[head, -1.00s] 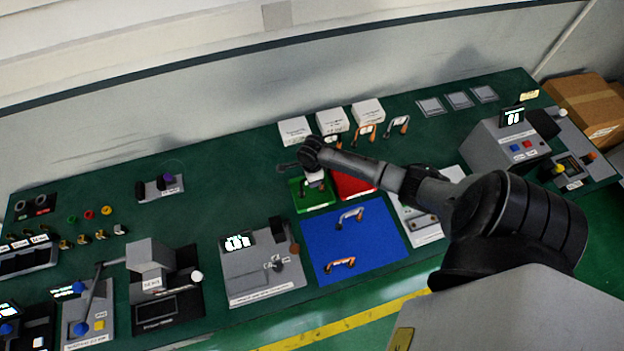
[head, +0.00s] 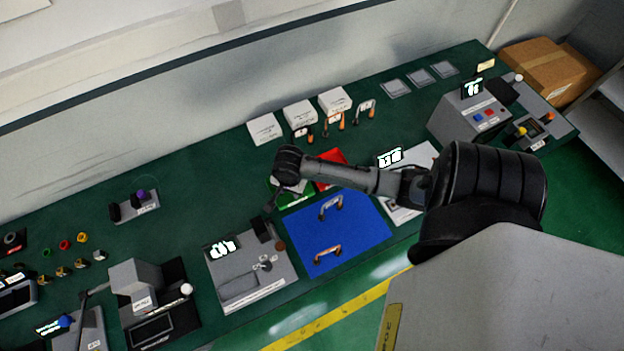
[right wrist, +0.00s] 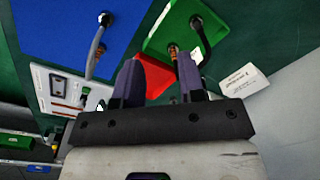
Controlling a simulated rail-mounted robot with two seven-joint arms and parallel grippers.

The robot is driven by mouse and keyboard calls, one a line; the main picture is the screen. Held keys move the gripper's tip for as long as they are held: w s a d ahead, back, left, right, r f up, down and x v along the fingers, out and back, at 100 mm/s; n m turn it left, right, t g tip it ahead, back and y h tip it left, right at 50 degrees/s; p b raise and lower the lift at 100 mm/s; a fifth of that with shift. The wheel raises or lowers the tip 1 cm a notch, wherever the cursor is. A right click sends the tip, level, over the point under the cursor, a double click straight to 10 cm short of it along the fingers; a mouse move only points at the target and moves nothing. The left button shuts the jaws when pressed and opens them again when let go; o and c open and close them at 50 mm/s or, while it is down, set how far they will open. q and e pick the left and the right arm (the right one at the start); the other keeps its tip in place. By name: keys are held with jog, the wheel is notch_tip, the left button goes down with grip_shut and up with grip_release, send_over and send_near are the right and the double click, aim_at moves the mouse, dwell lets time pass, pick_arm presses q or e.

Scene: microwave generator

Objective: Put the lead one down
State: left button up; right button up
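My right gripper (right wrist: 160,82) is open, its two dark fingers apart, over the green tray (right wrist: 160,42) and the red tray (right wrist: 152,76). A dark grey U-shaped piece with copper-coloured ends (right wrist: 202,34) is at the green tray beside the right finger; I cannot tell whether they touch. In the head view my wrist covers most of the green tray (head: 300,202). I cannot read which piece is lead. My left gripper is out of view.
White labelled boxes (head: 265,129) stand behind the trays with several U-shaped pieces (head: 334,119) by them. Grey devices stand left (head: 250,275) and right (head: 468,118) of the mat.

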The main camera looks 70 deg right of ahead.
jog(key=s+a+r+n+t, duration=0.1)
jog(key=s+a+r+n, duration=0.2)
jog(key=s+a+n, duration=0.3)
jog(key=s+a+r+n+t, duration=0.2)
jog(key=s+a+r+n, duration=0.2)
jog(key=n, duration=1)
jog(key=shift+s+a+r, duration=0.3)
jog(key=shift+s+a, duration=1.2)
jog(key=shift+a, duration=1.25)
notch_tip(320, 180, up, 4)
jog(key=p, duration=0.3)
jog(key=shift+f+p, duration=0.2)
jog(key=shift+p, duration=0.15)
